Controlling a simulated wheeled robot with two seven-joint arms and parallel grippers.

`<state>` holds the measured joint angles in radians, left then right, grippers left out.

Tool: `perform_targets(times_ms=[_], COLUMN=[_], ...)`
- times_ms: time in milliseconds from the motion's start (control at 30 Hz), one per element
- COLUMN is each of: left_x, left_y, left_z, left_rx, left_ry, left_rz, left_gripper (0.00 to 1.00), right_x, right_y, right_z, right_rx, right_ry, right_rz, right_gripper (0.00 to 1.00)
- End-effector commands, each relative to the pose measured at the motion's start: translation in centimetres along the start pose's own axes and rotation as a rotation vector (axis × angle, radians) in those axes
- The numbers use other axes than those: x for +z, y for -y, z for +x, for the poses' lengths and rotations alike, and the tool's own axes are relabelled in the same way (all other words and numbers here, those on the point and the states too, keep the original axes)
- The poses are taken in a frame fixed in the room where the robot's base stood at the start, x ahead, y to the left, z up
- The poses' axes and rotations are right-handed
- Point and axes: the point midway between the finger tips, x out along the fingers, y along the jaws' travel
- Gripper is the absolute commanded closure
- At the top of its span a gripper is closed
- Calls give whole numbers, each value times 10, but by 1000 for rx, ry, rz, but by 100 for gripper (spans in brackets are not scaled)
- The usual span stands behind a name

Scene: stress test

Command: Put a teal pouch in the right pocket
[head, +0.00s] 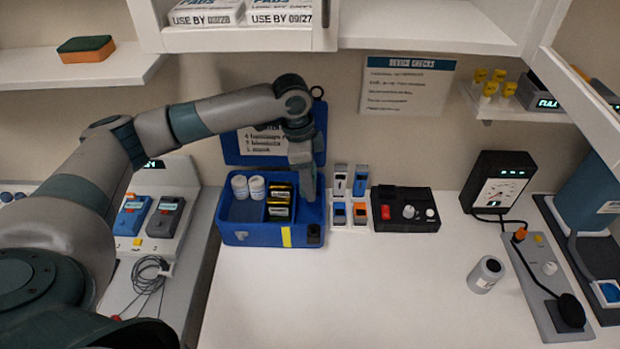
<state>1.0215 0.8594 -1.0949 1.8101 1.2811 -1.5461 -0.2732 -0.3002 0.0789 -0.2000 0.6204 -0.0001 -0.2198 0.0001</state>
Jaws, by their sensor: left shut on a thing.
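An open blue case (262,239) stands at the back left of the white counter, its lid raised behind it. Its left pocket holds two white rolls or jars (248,188). Its middle pocket holds several black and yellow packs (279,202). My left gripper (309,196) points down into the right pocket, with its fingertips low between the walls. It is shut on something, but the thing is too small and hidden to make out. I cannot pick out a teal pouch. My right gripper is not in view.
Right of the case stand a rack of small devices (350,212) and a black box with a red switch (405,209). The counter's front middle is clear.

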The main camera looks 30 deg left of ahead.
Motion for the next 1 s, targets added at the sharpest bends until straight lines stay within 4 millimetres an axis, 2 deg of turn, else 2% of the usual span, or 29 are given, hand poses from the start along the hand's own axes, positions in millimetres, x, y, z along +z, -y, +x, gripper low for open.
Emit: perform_targets(times_ms=[400, 1000], left_x=[0, 0], left_y=[0, 0], left_z=[-1, 0], left_rx=[0, 0], left_ry=[0, 0], left_rz=[0, 0], left_gripper=[81, 81], right_x=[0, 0], right_y=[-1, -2], right_z=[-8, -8], right_rx=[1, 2], right_ry=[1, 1], right_rz=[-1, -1], right_gripper=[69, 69])
